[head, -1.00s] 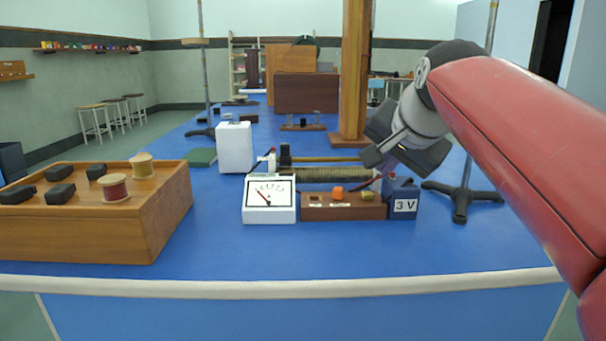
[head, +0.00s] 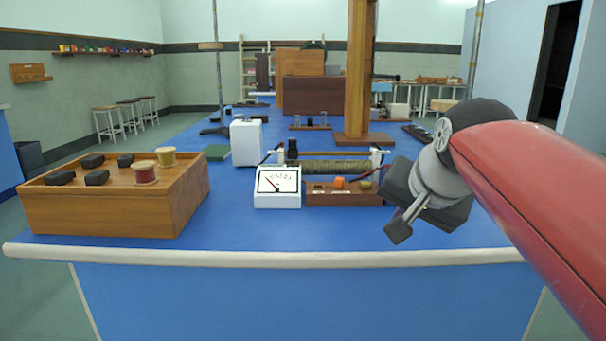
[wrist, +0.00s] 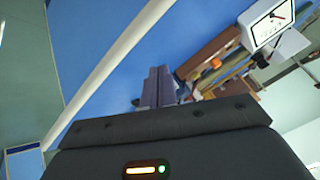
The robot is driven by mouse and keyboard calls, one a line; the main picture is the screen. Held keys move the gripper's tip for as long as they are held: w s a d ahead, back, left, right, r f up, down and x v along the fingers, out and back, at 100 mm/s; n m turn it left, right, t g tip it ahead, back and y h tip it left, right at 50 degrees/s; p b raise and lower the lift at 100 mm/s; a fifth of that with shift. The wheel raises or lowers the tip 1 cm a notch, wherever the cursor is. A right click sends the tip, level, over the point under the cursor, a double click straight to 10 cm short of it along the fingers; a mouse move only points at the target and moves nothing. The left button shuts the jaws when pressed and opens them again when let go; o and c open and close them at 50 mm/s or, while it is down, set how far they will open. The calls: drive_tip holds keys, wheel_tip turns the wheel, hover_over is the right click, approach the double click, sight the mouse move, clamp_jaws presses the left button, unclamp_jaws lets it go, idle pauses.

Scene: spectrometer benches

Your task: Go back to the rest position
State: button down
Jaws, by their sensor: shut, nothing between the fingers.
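My gripper (head: 398,230) is at the right in the head view, at the end of my red arm. It is shut and empty, held above the near part of the blue bench (head: 330,225), with its fingers pointing down and left. It is apart from the apparatus and hides the 3 V box from the head camera.
A white meter (head: 278,187) and a wooden block with an orange knob (head: 340,183) stand left of my gripper. A wooden box with spools (head: 150,212) is at the left. A wooden post (head: 357,75) stands behind. The bench's pale front edge (head: 270,258) is clear.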

drive_tip(key=s+f+n+g, duration=0.1)
drive_tip(key=s+f+n, duration=0.2)
drive_tip(key=s+f, duration=0.5)
drive_tip(key=s+f+n+g, duration=0.1)
drive_tip(key=s+f+n, duration=0.1)
drive_tip(key=s+f, duration=0.5)
wheel_tip(320, 180, down, 5)
drive_tip(key=shift+s+f+n+g+h, duration=0.1)
drive_tip(key=shift+s+n+g+h, duration=0.2)
drive_tip(key=shift+s+n+h, duration=0.1)
